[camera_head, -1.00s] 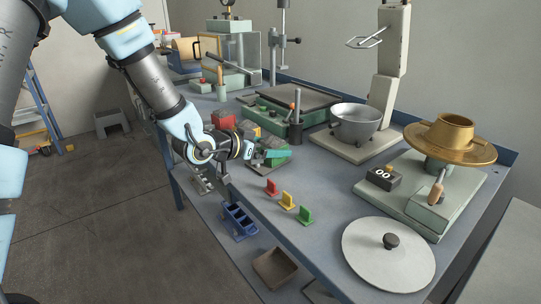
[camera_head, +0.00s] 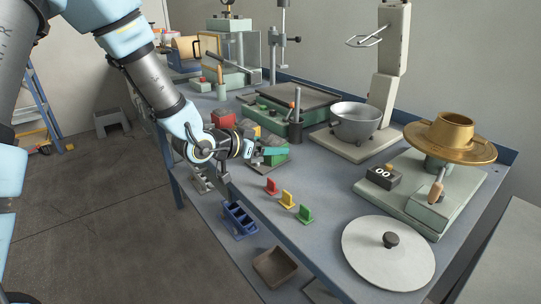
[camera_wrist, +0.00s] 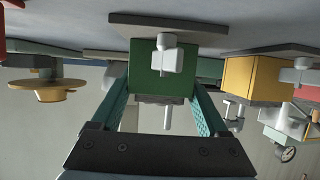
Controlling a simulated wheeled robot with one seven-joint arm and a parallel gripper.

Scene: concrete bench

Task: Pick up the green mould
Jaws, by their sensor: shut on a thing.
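The green mould (camera_wrist: 148,72) is a block with pale grey fittings, near the middle of the wrist view, which looks upside down. The teal fingers of my gripper (camera_wrist: 161,92) stand at its two sides and are shut on it. In the head view my gripper (camera_head: 272,151) reaches in from the left above the bench, and the green mould (camera_head: 280,158) shows partly behind the teal finger. The finger and arm hide some of it. I cannot tell for sure whether it is clear of the bench.
A yellow mould (camera_wrist: 252,78) and a red mould (camera_head: 223,119) stand close by. Red, yellow and green small markers (camera_head: 287,199) stand near the bench's front edge. A grey bowl (camera_head: 356,122) and a round lid (camera_head: 388,254) are to the right. Blue bins (camera_head: 239,219) sit below.

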